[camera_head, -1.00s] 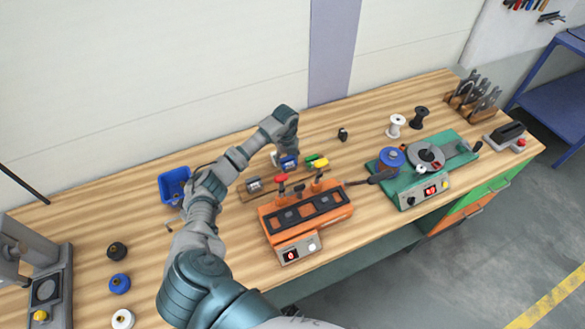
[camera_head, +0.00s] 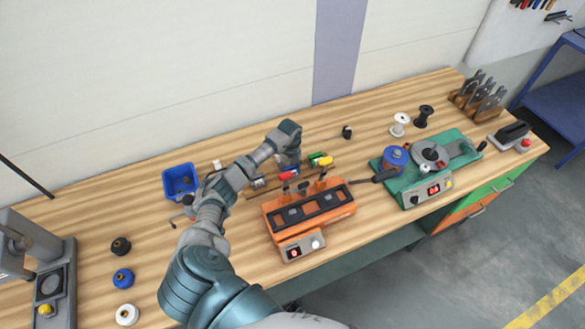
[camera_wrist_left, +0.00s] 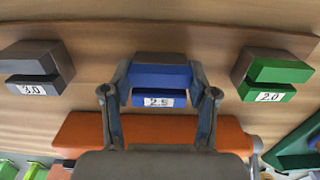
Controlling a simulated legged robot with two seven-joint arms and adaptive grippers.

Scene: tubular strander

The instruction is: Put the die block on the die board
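The blue die block labelled 2.5 (camera_wrist_left: 160,78) stands between the fingers of my left gripper (camera_wrist_left: 160,85) in the left wrist view. The fingers flank its two sides, apart by about its width; I cannot tell whether they touch it. In the head view the left gripper (camera_head: 289,166) is low at the row of blocks behind the orange station, and hides part of the blue block. The orange station (camera_head: 270,216) carries a black plate (camera_head: 308,208) with square recesses, possibly the die board. It also shows in the left wrist view (camera_wrist_left: 80,135). My right gripper is not in view.
A grey block labelled 3.0 (camera_wrist_left: 38,68) and a green block labelled 2.0 (camera_wrist_left: 272,75) stand on either side. A blue bin (camera_head: 180,180) is to the left. A green winding unit (camera_head: 410,187) is to the right. Bare bench lies behind the blocks.

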